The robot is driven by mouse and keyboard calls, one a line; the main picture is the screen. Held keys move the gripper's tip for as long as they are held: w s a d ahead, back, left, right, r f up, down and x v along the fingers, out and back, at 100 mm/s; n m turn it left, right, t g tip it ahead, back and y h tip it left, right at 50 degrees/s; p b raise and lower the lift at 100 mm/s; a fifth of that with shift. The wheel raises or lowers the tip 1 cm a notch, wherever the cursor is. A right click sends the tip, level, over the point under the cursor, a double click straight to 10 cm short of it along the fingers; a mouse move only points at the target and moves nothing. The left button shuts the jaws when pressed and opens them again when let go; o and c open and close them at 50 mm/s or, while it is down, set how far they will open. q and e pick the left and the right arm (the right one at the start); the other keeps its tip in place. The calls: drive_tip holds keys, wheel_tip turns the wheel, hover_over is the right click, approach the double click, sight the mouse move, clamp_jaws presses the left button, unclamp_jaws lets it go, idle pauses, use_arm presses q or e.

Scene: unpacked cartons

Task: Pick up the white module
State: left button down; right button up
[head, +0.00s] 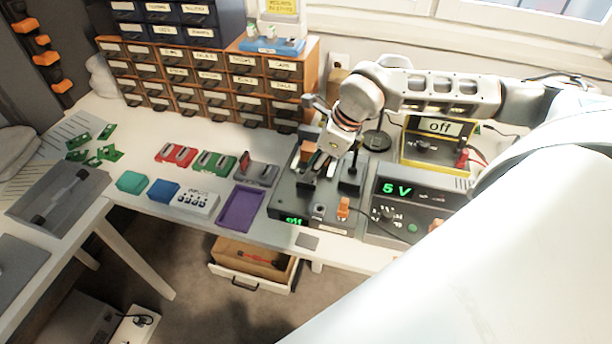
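The white module (195,199) is a small white box with dark knobs and a printed label on top. It lies near the front edge of the white bench, between a blue module (163,191) and a purple tray (240,208). My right gripper (322,168) points down over the dark grey test station (287,199), to the right of the white module and well apart from it. Its fingers are small in the picture, so I cannot tell whether they are open or shut. My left gripper is out of view.
A teal module (132,182) lies left of the blue one. Red (176,155), green (213,163) and grey (257,173) units lie behind. A power supply (405,210) reads "5 V". Drawer cabinets (205,75) line the back. An open drawer (252,262) juts out below the bench.

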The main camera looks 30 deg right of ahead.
drive_tip(key=x, duration=0.2)
drive_tip(key=shift+w+a+f, duration=0.2)
drive_tip(key=shift+a+f, duration=0.05)
drive_tip(key=shift+w+f, duration=0.15)
drive_tip(key=shift+f, duration=0.3)
clamp_jaws()
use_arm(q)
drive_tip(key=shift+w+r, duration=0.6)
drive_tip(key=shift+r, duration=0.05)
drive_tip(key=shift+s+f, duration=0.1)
use_arm(e)
drive_tip(key=shift+r, duration=0.15)
drive_tip(key=shift+r, duration=0.25)
wheel_tip(320, 180, up, 19)
drive_tip(key=shift+r, duration=0.15)
